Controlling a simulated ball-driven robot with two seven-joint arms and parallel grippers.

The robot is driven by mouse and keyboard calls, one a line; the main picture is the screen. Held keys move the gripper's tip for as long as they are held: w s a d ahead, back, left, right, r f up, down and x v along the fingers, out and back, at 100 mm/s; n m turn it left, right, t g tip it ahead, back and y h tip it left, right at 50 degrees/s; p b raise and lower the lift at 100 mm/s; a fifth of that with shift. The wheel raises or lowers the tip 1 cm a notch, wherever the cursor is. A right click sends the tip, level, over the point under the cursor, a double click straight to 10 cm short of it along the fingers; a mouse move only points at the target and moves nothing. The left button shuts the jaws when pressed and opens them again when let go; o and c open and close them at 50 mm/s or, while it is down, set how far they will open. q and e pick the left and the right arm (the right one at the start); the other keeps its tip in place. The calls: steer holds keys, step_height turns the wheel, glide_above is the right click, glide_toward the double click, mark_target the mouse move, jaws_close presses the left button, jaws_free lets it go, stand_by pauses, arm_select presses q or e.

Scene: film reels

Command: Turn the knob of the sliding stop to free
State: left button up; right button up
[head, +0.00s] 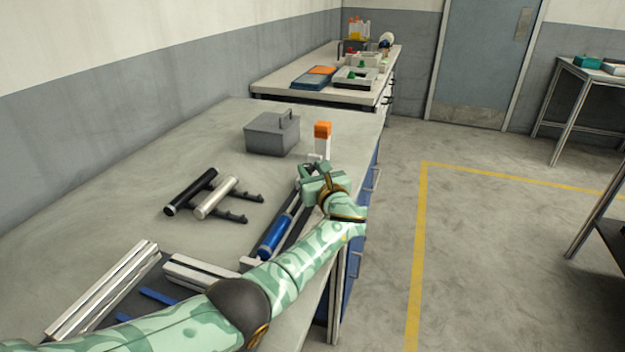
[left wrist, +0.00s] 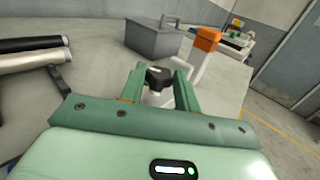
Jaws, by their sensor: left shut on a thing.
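My left gripper (head: 314,172) is at the far end of a rail-like fixture near the bench's right edge. In the left wrist view its two green fingers (left wrist: 161,86) stand on either side of a black knob (left wrist: 157,76), shut on it. Below the knob a pale stop body shows in part. In the head view the gripper hides the knob. A white post with an orange top (head: 322,130) stands just beyond the gripper; it also shows in the left wrist view (left wrist: 207,39). I cannot read any free mark. My right gripper is not in view.
A grey lidded box (head: 268,136) stands behind the gripper. A black roller (head: 188,191) and a silver roller (head: 214,198) lie to the left. A blue cylinder (head: 274,238) lies along the fixture. Metal bars (head: 100,290) lie at the front left.

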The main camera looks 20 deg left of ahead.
arm_select(q)
steer(key=o, duration=1)
steer(key=shift+c, duration=0.2)
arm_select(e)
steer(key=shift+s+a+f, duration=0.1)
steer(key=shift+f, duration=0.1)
arm_select(q)
steer(key=shift+d, duration=0.15)
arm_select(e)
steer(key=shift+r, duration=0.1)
arm_select(q)
steer(key=shift+s+d+p, duration=0.25)
steer(key=shift+p, duration=0.1)
steer(key=p+v, duration=0.4)
steer(key=v, duration=1)
steer(key=shift+s+d+p, duration=0.2)
steer(key=shift+d+p, duration=0.1)
steer(key=shift+p, duration=0.1)
steer(key=shift+s+d, duration=0.25)
steer(key=shift+d, duration=0.05)
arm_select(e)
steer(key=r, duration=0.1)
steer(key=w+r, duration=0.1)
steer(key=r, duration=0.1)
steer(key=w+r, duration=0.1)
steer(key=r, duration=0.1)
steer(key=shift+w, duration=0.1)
